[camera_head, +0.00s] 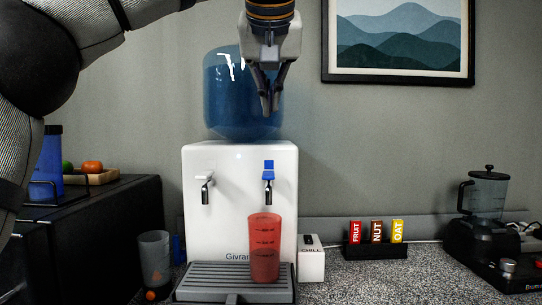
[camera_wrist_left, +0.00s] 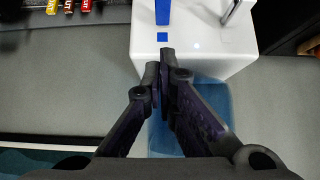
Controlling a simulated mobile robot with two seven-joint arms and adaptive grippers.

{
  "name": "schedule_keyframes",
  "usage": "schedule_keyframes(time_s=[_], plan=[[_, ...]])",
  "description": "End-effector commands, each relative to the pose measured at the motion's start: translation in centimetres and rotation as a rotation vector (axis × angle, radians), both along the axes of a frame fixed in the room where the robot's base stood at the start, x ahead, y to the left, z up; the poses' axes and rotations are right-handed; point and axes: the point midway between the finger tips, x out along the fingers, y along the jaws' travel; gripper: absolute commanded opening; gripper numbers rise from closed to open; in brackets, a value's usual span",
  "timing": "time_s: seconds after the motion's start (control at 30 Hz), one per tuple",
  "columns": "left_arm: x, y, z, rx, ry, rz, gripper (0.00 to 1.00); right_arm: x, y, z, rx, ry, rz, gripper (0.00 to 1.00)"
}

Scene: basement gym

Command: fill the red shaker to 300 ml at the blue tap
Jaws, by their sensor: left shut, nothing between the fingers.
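The red shaker (camera_head: 264,232) is translucent with dark markings. It stands upright on the drip tray (camera_head: 233,291) under the blue tap (camera_head: 268,172). Its lower part looks darker, as if holding liquid; I cannot read the level in ml, and no stream shows clearly. My left gripper (camera_head: 271,110) points down above the blue tap, in front of the bottle, apart from the tap. Its fingers are together and empty. In the left wrist view the gripper (camera_wrist_left: 160,68) is near the blue tap lever (camera_wrist_left: 163,12) and the white dispenser (camera_wrist_left: 200,42). My right gripper is out of view.
A blue water bottle (camera_head: 225,100) tops the white dispenser. A second tap (camera_head: 205,188) is at its left. A grey cup (camera_head: 155,262) stands left, a white box (camera_head: 311,262) right. Fruit, nut and oat packets (camera_head: 376,233) and a blender (camera_head: 487,200) stand further right.

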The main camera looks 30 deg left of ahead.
Motion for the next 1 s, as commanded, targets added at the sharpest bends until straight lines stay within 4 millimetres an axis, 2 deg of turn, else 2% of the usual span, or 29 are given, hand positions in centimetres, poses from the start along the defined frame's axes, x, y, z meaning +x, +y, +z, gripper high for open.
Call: schedule_keyframes(time_s=[0.33,0.47,0.9,1.0], plan=[[0.0,0.0,0.0,0.001,-0.002,0.0,0.0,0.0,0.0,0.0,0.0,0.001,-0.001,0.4],[0.5,0.4,-0.7,0.001,0.002,0.001,0.0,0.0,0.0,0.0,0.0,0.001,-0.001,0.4],[6.2,3.8,-7.6,0.002,0.006,0.001,0.0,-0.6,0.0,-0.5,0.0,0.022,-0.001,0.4],[5.9,3.7,-8.9,0.003,-0.001,-0.001,0.0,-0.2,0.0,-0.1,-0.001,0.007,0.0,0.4]])
